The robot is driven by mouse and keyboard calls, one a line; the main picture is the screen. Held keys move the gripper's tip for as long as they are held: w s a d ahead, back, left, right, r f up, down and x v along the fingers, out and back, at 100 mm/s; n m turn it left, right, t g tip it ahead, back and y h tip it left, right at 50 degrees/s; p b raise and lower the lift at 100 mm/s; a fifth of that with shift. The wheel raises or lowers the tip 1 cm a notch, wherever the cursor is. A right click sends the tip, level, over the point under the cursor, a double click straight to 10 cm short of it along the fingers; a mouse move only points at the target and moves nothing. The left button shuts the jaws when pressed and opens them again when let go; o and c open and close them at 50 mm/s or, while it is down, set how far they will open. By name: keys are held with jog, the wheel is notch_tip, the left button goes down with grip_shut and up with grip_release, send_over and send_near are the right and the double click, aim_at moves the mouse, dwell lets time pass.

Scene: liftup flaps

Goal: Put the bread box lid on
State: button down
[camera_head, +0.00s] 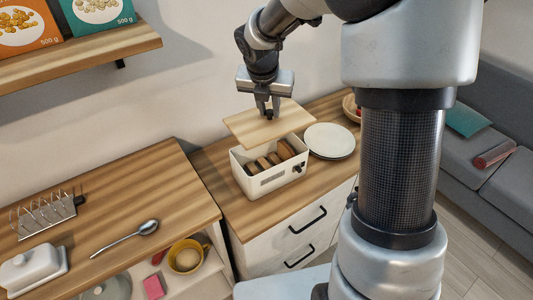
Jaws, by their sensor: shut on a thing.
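The bread box (269,183) is a white rectangular box standing on the wooden counter, its top open. Brown bread slices (268,160) show inside it. The lid (252,127) is a flat light-wood board with a small dark knob near its middle. My gripper (267,112) points down and is shut on the lid's knob. The lid is above the box, covering its back part in this view and apart from the front rim. It sits a little towards the back and left of the opening. The box's back rim is hidden by the lid.
White plates (329,141) stand just right of the bread box, and a bowl (351,106) stands behind them. A wall shelf (80,57) with boxes is at upper left. A spoon (126,238), a toast rack (45,214) and a butter dish (32,268) lie on the left counter.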

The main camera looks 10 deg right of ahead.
jog(key=shift+w+f, duration=0.15)
jog(key=shift+f, duration=0.75)
notch_tip(320, 180, down, 9)
jog(key=b, duration=0.2)
jog(key=shift+f, duration=0.15)
jog(key=c, duration=1.6)
grip_release()
jog(key=shift+f, duration=0.1)
jog(key=shift+o, duration=0.3)
